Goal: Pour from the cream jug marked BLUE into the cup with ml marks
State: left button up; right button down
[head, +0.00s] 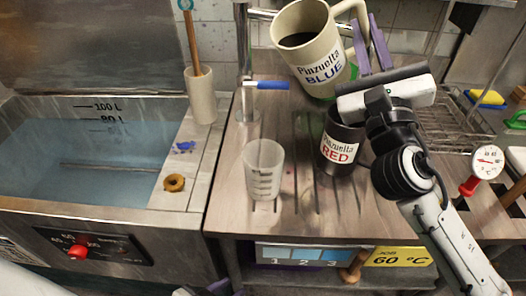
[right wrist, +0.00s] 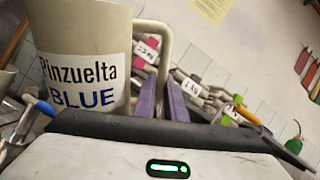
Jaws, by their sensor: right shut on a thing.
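The cream jug marked BLUE (head: 310,52) is held up over the back of the wooden counter, slightly tilted, with dark liquid inside its mouth. My right gripper (head: 372,45) is shut on its handle at the jug's right side. The right wrist view shows the jug (right wrist: 82,40) and the purple fingers (right wrist: 165,98) at the handle. The clear cup with ml marks (head: 264,172) stands upright on the counter, in front of and left of the jug, and looks empty. My left gripper (head: 205,290) barely shows at the bottom edge; its opening is unclear.
A dark jug marked RED (head: 338,140) stands right of the cup, under my right gripper. A tap with a blue lever (head: 266,86) is behind the cup. A water-filled basin (head: 80,160) lies left; a wire rack (head: 450,130) and a dial thermometer (head: 487,162) are right.

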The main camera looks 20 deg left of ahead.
jog(key=shift+f, duration=0.1)
jog(key=shift+f+n+t, duration=0.3)
jog(key=shift+f+n, duration=0.1)
jog(key=shift+f, duration=0.1)
jog(key=shift+s+a+f+n+y, duration=0.1)
jog(key=shift+s+f+n+y, duration=0.1)
jog(key=shift+f+n+y, duration=0.35)
jog(key=shift+s+f+b, duration=0.1)
jog(key=shift+f+b, duration=0.15)
jog(key=shift+b, duration=0.05)
jog(key=shift+a+f+n+y+b, duration=0.1)
jog(key=shift+f+n+y+b, duration=0.1)
jog(key=shift+n+y+b, duration=0.25)
jog(key=shift+s+a+r+n+y+b, duration=0.1)
jog(key=shift+s+r+n+y+b, duration=0.15)
jog(key=shift+r+n+y+b, duration=0.5)
dwell(0.5)
